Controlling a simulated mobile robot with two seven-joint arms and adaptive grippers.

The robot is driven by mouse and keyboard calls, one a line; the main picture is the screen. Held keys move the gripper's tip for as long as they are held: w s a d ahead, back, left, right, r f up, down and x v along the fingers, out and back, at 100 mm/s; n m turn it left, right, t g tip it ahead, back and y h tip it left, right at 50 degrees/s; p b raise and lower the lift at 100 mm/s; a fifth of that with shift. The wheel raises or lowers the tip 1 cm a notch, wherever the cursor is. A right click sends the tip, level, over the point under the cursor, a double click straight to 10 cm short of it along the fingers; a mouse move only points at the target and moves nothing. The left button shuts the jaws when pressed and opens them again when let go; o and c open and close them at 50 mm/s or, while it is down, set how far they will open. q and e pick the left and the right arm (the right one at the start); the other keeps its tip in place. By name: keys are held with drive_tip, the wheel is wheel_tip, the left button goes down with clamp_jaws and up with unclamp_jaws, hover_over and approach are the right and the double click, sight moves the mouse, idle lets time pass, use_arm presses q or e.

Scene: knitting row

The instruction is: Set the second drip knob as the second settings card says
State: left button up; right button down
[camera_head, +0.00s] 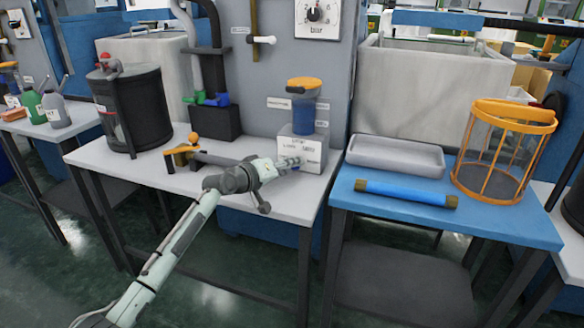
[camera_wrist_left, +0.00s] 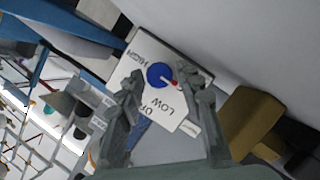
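A white drip box (camera_head: 312,150) stands at the right end of the grey table, with OFF, LOW and HIGH lettering. In the left wrist view its face (camera_wrist_left: 150,48) carries a round blue knob (camera_wrist_left: 158,75). The knob's white pointer with a red end points toward the right finger, away from HIGH. My left gripper (camera_head: 292,163) is in front of the box; in the wrist view its open fingers (camera_wrist_left: 163,82) appear on either side of the knob. I cannot tell whether they touch it. OFF is partly hidden. My right gripper is out of view.
A blue jar with an orange lid (camera_head: 304,100) tops the box. Small unreadable labels (camera_head: 278,103) are on the grey panel. An orange-handled tool (camera_head: 182,153) and a black tank (camera_head: 130,105) are left. The blue table (camera_head: 440,212) holds a tray, tube and wire basket.

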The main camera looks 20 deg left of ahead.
use_arm(q)
drive_tip(key=shift+w+d+f, duration=0.1)
drive_tip(key=shift+w+d, duration=0.1)
drive_tip(key=shift+w, duration=0.25)
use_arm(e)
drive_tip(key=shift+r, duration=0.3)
use_arm(q)
drive_tip(key=shift+c, duration=0.5)
clamp_jaws()
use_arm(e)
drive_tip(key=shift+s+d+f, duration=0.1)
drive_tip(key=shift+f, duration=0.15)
